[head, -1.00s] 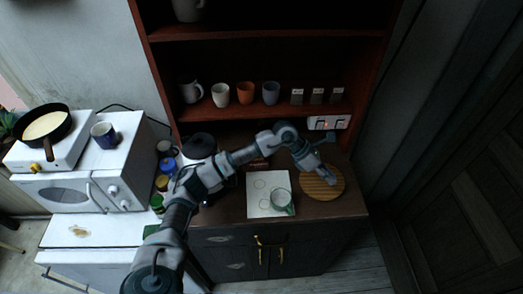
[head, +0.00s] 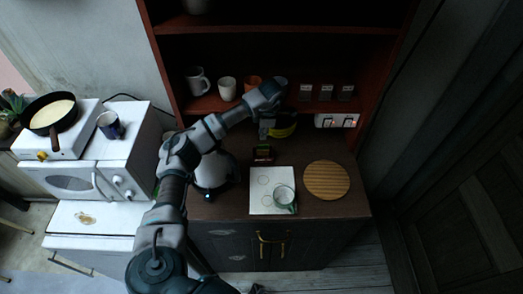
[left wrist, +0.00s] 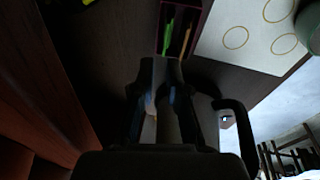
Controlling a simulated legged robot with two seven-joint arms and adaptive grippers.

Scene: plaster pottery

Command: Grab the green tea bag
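A small dark red box (head: 263,153) stands on the dark counter behind the white sheet. In the left wrist view the box (left wrist: 190,8) holds upright green tea bags (left wrist: 169,38), with a brighter green one beside them. My left gripper (left wrist: 161,64) shows there with a narrow gap between its fingers, nothing clearly held, and its tips pointing toward the box. In the head view the left gripper (head: 266,128) hangs down just above and behind the box, partly hidden by my wrist. My right gripper is not in view.
A white kettle (head: 213,172) stands left of the box, partly behind my arm. The shelf above holds mugs, including a white cup (head: 227,89).

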